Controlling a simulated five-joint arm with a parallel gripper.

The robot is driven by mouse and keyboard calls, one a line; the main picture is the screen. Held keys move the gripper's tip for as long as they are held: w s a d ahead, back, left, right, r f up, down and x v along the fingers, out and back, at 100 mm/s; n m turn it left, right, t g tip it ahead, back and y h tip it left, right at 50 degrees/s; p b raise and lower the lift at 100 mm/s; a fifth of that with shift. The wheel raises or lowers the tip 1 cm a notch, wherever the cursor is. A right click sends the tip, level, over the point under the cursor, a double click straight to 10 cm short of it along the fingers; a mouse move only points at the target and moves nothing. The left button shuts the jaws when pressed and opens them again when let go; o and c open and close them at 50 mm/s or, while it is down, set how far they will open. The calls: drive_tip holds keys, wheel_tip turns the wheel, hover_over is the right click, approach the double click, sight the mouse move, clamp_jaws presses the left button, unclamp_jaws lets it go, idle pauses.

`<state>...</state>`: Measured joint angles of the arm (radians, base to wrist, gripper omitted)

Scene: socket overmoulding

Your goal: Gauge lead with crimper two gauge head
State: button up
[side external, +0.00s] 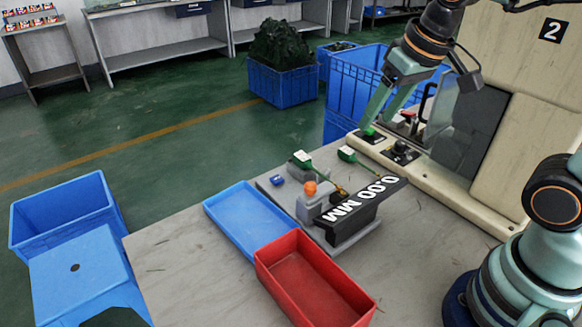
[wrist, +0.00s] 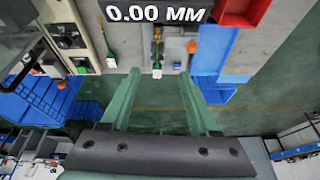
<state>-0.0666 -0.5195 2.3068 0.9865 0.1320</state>
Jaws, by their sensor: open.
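The gauge (side external: 345,225) stands on the bench with its dark display reading 0.00 MM. The display (wrist: 158,13) also tops the wrist view. A grey block with an orange knob (side external: 310,188) is beside it. One lead with a green-and-white connector (side external: 303,160) lies with its end toward the gauge; the wrist view shows a connector (wrist: 157,70) between my fingers in the picture. A second connector (side external: 347,154) lies nearer the machine. My gripper (wrist: 158,77) is open and empty. In the side view my gripper (side external: 386,116) hangs above the machine's front edge.
A blue tray (side external: 226,228) and a red tray (side external: 262,262) sit left and front of the gauge. The machine marked 2 (side external: 482,200) borders the bench on the right, with controls (side external: 400,152) on its ledge. Blue crates stand on the floor. The front bench is clear.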

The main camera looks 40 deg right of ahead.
sight(311, 184)
drive_tip(key=w+a+f+m+g, duration=0.2)
drive_tip(key=w+a+f+g, duration=0.15)
drive_tip(key=w+a, duration=0.4)
drive_tip(key=shift+g, duration=0.35)
drive_tip(key=f, duration=1.2)
drive_tip(key=shift+a, duration=0.4)
drive_tip(key=shift+r, duration=0.1)
clamp_jaws()
idle(0.3)
